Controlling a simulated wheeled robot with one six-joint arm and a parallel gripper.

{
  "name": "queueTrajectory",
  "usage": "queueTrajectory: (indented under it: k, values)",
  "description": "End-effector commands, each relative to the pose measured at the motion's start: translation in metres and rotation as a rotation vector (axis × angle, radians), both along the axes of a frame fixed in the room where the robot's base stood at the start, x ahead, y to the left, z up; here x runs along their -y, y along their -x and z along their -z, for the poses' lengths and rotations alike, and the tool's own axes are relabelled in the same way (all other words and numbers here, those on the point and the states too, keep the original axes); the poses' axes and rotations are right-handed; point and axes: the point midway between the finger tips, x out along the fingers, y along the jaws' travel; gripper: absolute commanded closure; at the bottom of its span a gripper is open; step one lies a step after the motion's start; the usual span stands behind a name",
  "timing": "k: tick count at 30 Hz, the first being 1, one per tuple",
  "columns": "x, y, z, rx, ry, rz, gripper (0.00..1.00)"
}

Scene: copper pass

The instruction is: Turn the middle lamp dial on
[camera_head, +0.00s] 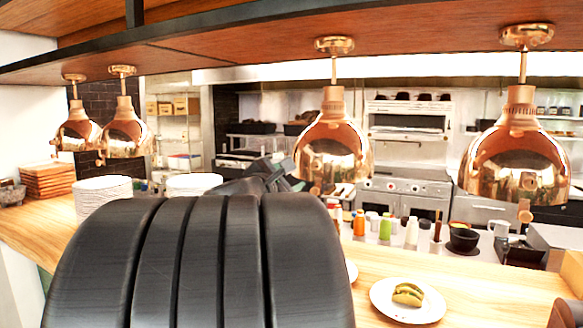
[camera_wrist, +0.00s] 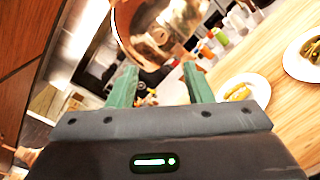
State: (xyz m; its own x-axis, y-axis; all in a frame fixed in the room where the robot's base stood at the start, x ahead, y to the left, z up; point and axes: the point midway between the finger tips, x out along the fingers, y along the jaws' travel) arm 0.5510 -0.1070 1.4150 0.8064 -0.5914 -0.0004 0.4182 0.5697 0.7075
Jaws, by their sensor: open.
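Several copper heat lamps hang from the wooden shelf. The one nearest the picture's centre, a copper lamp (camera_head: 333,150), hangs just right of my gripper (camera_head: 285,178) in the head view. A small copper dial (camera_head: 316,190) seems to show low on its front, but it is hard to make out. My gripper (camera_wrist: 160,72) is open in the wrist view, with green fingers apart and nothing held. A shiny copper lamp (camera_wrist: 150,35) fills the view beyond the fingertips. I cannot tell whether the fingers touch it. My dark arm hides much of the head view.
Another copper lamp (camera_head: 515,160) hangs at the right with a dial (camera_head: 525,211) below it. Two lamps hang at the left (camera_head: 124,130). The wooden counter (camera_head: 490,285) holds a plate (camera_head: 385,305) with tacos and stacked white plates (camera_head: 100,195). Bottles (camera_head: 386,228) stand behind.

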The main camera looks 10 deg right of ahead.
Motion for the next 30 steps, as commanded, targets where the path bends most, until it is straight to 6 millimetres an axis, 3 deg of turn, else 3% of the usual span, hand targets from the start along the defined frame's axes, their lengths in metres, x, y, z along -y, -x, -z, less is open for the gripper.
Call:
queueTrajectory:
  k: [5, 21, 30]
  values:
    - [0.013, -0.017, -0.001, -0.002, 0.003, 0.003, 0.54]
    - [0.071, -0.096, -0.001, -0.003, 0.002, 0.001, 0.54]
    - [0.081, -0.11, 0.0, -0.001, 0.002, 0.001, 0.54]
